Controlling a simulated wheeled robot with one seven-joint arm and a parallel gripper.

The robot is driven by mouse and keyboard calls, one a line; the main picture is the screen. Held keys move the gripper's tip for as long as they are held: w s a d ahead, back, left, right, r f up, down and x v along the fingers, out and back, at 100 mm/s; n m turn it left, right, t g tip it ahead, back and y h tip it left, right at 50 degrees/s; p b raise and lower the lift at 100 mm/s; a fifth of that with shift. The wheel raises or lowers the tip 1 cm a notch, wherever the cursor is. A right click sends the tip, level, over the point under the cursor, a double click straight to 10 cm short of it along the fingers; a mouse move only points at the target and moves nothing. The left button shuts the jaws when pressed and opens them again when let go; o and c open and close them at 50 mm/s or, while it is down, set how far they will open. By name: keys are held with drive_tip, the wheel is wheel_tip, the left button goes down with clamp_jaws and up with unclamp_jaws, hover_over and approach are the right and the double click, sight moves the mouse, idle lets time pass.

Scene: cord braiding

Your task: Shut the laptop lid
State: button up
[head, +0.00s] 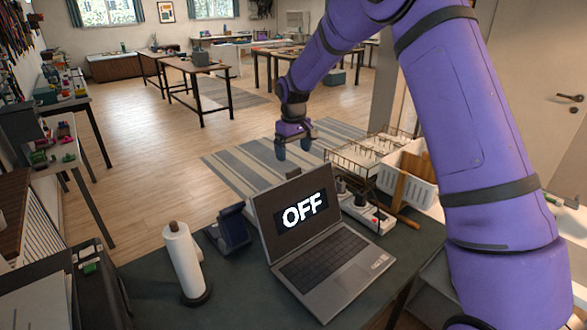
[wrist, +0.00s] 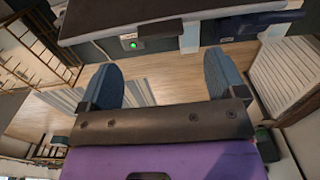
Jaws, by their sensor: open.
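The laptop (head: 335,265) stands open on the dark table, its keyboard facing the front right. Its lid (head: 265,215) is raised, and the screen reads "OFF". A small dark piece (head: 293,172) sits on the lid's top edge. My gripper (head: 293,147) is open and empty, above and behind that edge, apart from it in the picture. In the wrist view, the two blue-grey fingers of my gripper (wrist: 161,82) are spread with nothing between them. A dark slab with a pale edge, apparently the lid (wrist: 110,18), crosses the top of that view beyond the fingertips.
A white roll on a stand (head: 182,262) and a dark blue device (head: 232,230) stand left of the laptop. A white unit with a red switch (head: 368,215), a wire rack (head: 352,160) and a white basket (head: 408,178) are to its right.

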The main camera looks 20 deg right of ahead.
sight(294, 170)
wheel_tip(294, 170, down, 6)
drive_tip(key=shift+f, duration=0.25)
